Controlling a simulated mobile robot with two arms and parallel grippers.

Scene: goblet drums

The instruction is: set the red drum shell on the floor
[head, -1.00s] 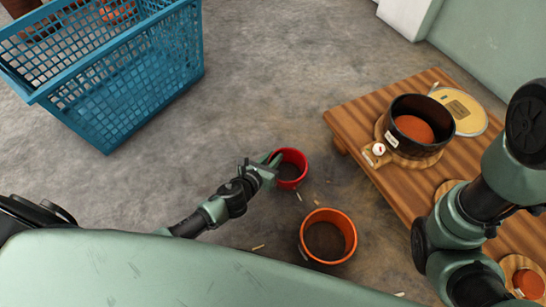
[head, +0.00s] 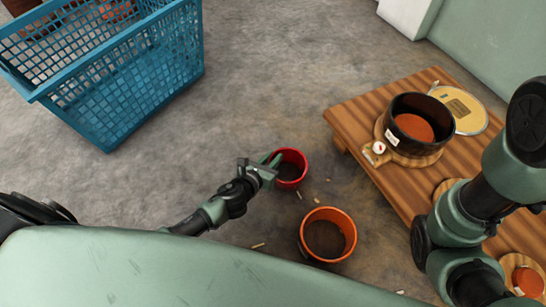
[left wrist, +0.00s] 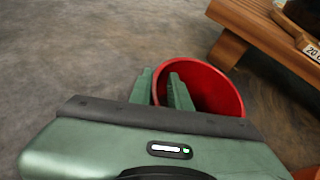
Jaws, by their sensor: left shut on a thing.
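The red drum shell (head: 291,167) is an open-topped red cylinder, at the middle of the head view. My left gripper (head: 272,161) is shut on its left wall, with a finger at the rim. In the left wrist view the red shell (left wrist: 222,88) shows beyond the gripper (left wrist: 163,88), one finger inside the rim and one outside. The shell looks upright and low over the grey floor (head: 270,60); its base is hidden, so I cannot tell if it touches. My right gripper is not in view.
An orange drum shell (head: 328,235) stands on the floor just below the red one. A low wooden table (head: 356,117) at right holds a dark pot (head: 418,122) and a round yellowish disc (head: 462,108). A blue crate (head: 130,85) stands at upper left. Small pale scraps lie on the floor.

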